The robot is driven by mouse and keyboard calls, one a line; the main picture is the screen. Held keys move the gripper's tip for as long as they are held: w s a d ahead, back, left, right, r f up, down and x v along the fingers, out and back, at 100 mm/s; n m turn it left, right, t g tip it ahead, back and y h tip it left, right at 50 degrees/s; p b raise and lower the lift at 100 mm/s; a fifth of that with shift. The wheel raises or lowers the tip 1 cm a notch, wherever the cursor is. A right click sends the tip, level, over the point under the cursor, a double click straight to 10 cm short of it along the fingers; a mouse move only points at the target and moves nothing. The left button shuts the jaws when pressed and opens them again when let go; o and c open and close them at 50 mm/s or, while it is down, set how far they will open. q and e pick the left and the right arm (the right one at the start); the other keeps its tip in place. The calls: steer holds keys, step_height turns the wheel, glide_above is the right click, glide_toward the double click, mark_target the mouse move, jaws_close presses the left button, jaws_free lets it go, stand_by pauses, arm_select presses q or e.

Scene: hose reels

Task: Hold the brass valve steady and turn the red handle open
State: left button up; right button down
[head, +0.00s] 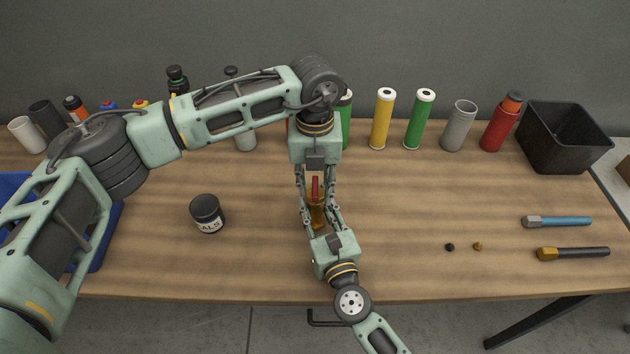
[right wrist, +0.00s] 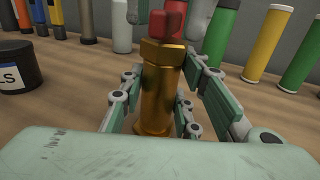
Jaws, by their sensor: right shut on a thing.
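The brass valve (head: 319,217) stands upright on the wooden table in front of me, partly hidden by my grippers. Its red handle (head: 316,187) sits on top. In the right wrist view the brass body (right wrist: 160,95) and the red handle (right wrist: 167,20) show close up. My right gripper (head: 319,209) comes in from the near side and is shut on the brass valve, one finger on each side of the body. My left gripper (head: 317,192) reaches down from above with its fingers apart on either side of the red handle; a gap shows between them and the handle.
A dark jar (head: 207,212) stands left of the valve. Yellow (head: 383,120) and green (head: 419,120) cylinders, a grey cup (head: 458,126) and a black bin (head: 565,140) line the back. Blue (head: 560,222) and black (head: 580,253) tools lie right. A blue bin (head: 104,240) is left.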

mark_target(315, 188)
arm_select(q)
step_height(315, 188, up, 12)
stand_by(0.6)
arm_select(e)
steer(key=c, duration=1.2)
jaws_free()
